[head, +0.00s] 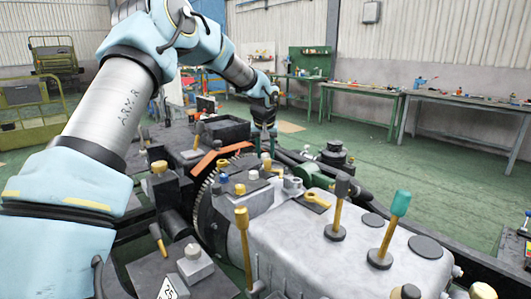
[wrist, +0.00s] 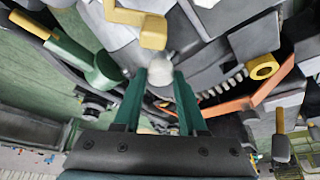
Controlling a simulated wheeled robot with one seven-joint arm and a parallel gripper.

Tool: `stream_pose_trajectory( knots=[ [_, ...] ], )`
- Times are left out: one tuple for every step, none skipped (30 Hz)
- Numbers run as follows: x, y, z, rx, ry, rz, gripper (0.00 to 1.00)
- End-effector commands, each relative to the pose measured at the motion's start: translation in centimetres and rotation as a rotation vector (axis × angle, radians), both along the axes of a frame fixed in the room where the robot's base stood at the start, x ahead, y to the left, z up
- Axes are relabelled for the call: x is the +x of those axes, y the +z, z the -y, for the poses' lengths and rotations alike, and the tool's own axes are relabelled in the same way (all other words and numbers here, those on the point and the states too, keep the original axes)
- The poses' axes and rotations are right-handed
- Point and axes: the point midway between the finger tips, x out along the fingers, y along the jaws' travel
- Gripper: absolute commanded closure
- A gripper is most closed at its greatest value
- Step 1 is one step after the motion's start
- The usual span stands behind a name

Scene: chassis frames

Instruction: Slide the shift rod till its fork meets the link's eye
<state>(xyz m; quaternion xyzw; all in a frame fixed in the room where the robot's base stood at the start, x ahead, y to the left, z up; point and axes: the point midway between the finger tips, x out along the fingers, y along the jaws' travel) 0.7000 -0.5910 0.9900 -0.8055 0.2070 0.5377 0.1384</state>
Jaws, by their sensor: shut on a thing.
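My gripper (head: 266,138) reaches down over the far side of the grey gearbox housing in the head view. In the wrist view its two green fingers (wrist: 162,76) are shut on a pale rounded piece, which looks like part of the shift rod (wrist: 160,65). The rest of the rod is hard to make out. A yellow angled piece (wrist: 150,32) lies just beyond the fingertips, apart from them. In the head view a yellow piece (head: 316,201) lies on the housing. I cannot tell surely which part is the fork or the link's eye.
Upright levers, one dark-topped (head: 341,188) and one green-topped (head: 399,203), stand on the housing (head: 330,250). A toothed wheel (head: 205,210) and an orange strip (head: 222,156) lie left of it. A green cylinder (wrist: 102,68) is close left of the fingers. Workbenches stand far behind.

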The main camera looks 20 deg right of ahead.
Motion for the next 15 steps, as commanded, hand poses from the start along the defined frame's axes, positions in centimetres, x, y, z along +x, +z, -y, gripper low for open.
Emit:
stream_pose_trajectory(
  knots=[
    [0.0, 0.0, -0.1, 0.001, 0.0, 0.0, 1.0],
    [0.0, 0.0, -0.1, 0.001, 0.0, 0.0, 1.0],
    [0.0, 0.0, 0.0, 0.001, 0.0, 0.0, 1.0],
    [-0.2, -0.1, 0.0, 0.001, -0.001, 0.001, 1.0],
    [-0.4, -0.1, 0.1, 0.001, -0.001, 0.001, 1.0],
    [-0.9, -0.2, 0.3, 0.001, -0.001, 0.002, 1.0],
    [-1.4, -0.4, 0.5, 0.002, -0.003, 0.001, 1.0],
    [-2.0, -0.4, 0.7, 0.002, -0.004, 0.002, 1.0],
    [-2.7, -0.4, 0.9, 0.002, -0.003, 0.002, 1.0],
    [-3.3, -0.5, 1.0, 0.002, -0.005, 0.002, 1.0],
    [-3.8, -0.4, 1.2, 0.001, -0.005, 0.002, 1.0],
    [-4.5, -0.4, 1.4, 0.001, -0.005, 0.002, 1.0],
    [-4.9, -0.4, 1.5, 0.001, -0.005, 0.002, 1.0],
    [-5.2, -0.3, 1.6, 0.001, -0.004, 0.002, 1.0],
    [-5.6, -0.3, 1.6, 0.001, -0.003, 0.001, 1.0]
  ],
)
